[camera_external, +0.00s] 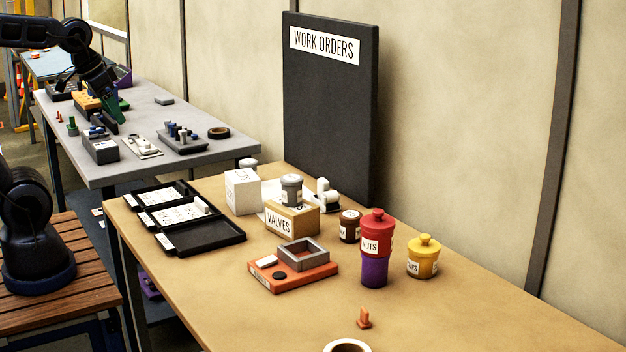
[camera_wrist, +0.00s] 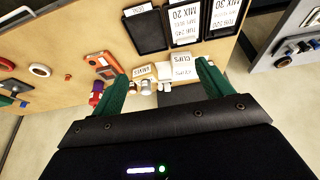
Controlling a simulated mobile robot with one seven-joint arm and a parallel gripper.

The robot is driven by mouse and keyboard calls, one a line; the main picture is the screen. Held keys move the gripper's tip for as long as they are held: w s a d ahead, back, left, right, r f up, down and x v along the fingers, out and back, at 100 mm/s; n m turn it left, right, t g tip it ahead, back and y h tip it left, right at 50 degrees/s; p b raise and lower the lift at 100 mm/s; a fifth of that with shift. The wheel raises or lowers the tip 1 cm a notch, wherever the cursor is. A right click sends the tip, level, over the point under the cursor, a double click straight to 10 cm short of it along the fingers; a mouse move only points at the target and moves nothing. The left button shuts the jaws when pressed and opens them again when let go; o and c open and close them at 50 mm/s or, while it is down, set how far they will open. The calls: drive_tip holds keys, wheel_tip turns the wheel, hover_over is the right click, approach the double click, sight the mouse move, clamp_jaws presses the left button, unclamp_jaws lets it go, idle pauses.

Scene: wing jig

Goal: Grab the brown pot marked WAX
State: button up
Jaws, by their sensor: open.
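The brown pot (camera_external: 350,226) stands upright on the tan table, between the VALVES box (camera_external: 292,220) and a red NUTS pot (camera_external: 376,235) on a purple pot (camera_external: 374,271). Its label is partly hidden by the red pot. My gripper (camera_external: 118,112) is open, far to the left of the pot in the external view, in front of the grey table. In the wrist view the two green fingers (camera_wrist: 162,70) are spread apart with nothing held.
A yellow pot (camera_external: 423,258) stands right of the red one. An orange device (camera_external: 292,283) lies in front. Black trays (camera_external: 205,237) lie at the left, a white box (camera_external: 242,191) behind them. The dark WORK ORDERS board (camera_external: 330,120) stands behind.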

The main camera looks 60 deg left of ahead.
drive_tip(key=w+d+r+m+h, duration=0.1)
drive_tip(key=w+d, duration=0.3)
drive_tip(key=w, duration=1)
drive_tip(key=m, duration=0.3)
hover_over(351, 214)
drive_tip(key=s+a, duration=0.2)
drive_tip(key=s, duration=0.1)
wheel_tip(351, 214, down, 22)
drive_tip(key=shift+h, duration=0.3)
drive_tip(key=x, duration=0.6)
drive_tip(key=shift+s+d+f, duration=0.1)
drive_tip(key=shift+d, duration=0.05)
drive_tip(key=shift+s+x, duration=0.2)
drive_tip(key=shift+x, duration=2.45)
drive_tip(key=shift+d, duration=0.15)
drive_tip(key=c, duration=1.1)
